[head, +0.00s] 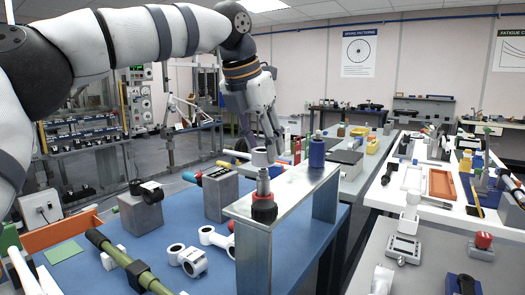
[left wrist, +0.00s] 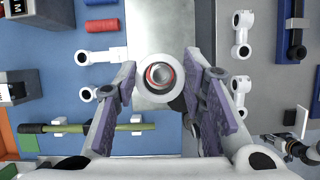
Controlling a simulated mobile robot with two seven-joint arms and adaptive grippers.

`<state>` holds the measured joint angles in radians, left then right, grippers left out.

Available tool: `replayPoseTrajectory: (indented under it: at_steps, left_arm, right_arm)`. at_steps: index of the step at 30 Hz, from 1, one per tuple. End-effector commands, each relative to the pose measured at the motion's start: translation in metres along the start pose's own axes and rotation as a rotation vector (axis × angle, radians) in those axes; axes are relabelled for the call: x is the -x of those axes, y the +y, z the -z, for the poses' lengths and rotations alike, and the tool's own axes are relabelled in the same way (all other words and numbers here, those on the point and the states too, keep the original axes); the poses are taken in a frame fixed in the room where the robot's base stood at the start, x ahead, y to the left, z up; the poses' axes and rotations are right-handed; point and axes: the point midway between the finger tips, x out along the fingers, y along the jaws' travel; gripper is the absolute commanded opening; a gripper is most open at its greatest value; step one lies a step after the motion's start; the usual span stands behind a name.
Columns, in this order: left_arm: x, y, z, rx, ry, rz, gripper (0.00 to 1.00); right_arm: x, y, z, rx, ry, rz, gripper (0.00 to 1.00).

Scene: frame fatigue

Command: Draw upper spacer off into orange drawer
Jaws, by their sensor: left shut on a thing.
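The upper spacer (head: 262,157) is a pale ring at the top of a metal post (head: 263,183) with a black and red base (head: 264,208), standing on a raised grey shelf (head: 300,190). In the left wrist view the pale ring (left wrist: 160,73) shows end-on between the fingertips, with a red rim inside. My left gripper (head: 264,143) reaches down from above and is shut on the spacer. I cannot tell whether the spacer still touches the post. An orange drawer edge (head: 62,232) shows at the left of the blue table. My right gripper is out of view.
A blue cylinder (head: 317,152) stands on the far end of the shelf. Grey blocks (head: 140,212), white link parts (head: 190,260) and an olive rod (head: 125,262) lie on the blue table (head: 95,275). A green sheet (head: 64,252) lies near the orange edge.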

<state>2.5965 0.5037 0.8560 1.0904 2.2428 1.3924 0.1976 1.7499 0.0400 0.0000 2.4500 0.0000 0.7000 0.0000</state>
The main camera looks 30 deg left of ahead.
Motion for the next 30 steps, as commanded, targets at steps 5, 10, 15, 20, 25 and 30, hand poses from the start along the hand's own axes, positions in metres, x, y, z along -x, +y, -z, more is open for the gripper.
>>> replayPoseTrajectory:
  at_steps: [5, 10, 15, 20, 25, 30]
  left_arm:
    - [0.004, 0.000, -0.002, -0.001, 0.000, 0.000, 0.04]
    - [0.004, 0.000, -0.002, -0.001, 0.000, 0.000, 0.04]
    - [0.012, -0.001, -0.005, -0.001, -0.002, 0.000, 0.04]
    - [0.026, -0.001, -0.012, -0.001, -0.001, 0.000, 0.04]
    - [0.038, -0.001, -0.017, -0.001, 0.000, 0.000, 0.04]
    - [0.041, 0.000, -0.017, -0.001, 0.000, 0.000, 0.04]
  right_arm:
    - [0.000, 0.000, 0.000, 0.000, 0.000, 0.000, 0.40]
    - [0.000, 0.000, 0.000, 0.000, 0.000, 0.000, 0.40]
    - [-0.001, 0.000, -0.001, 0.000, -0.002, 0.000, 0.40]
    - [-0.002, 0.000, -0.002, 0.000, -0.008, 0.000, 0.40]
    - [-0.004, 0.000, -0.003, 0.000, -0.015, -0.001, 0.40]
    - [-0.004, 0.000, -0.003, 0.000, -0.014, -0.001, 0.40]
